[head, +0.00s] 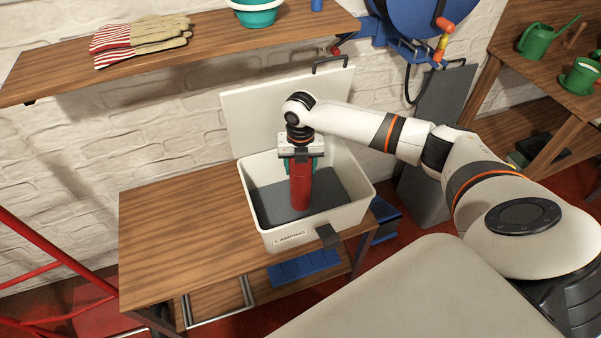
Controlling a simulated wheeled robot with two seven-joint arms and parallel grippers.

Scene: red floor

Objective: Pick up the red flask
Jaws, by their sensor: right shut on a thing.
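The red flask (301,190) stands upright inside an open white box (351,216) labelled as camping gear, over its dark grey bottom. My right gripper (301,160) reaches down into the box from above and is shut on the upper part of the flask. The gripper hides the flask's top. I cannot tell whether the flask's base touches the box floor. My left gripper is not in view.
The box stands on a wooden table (185,230), its lid (245,110) raised behind it. The table's left part is clear.

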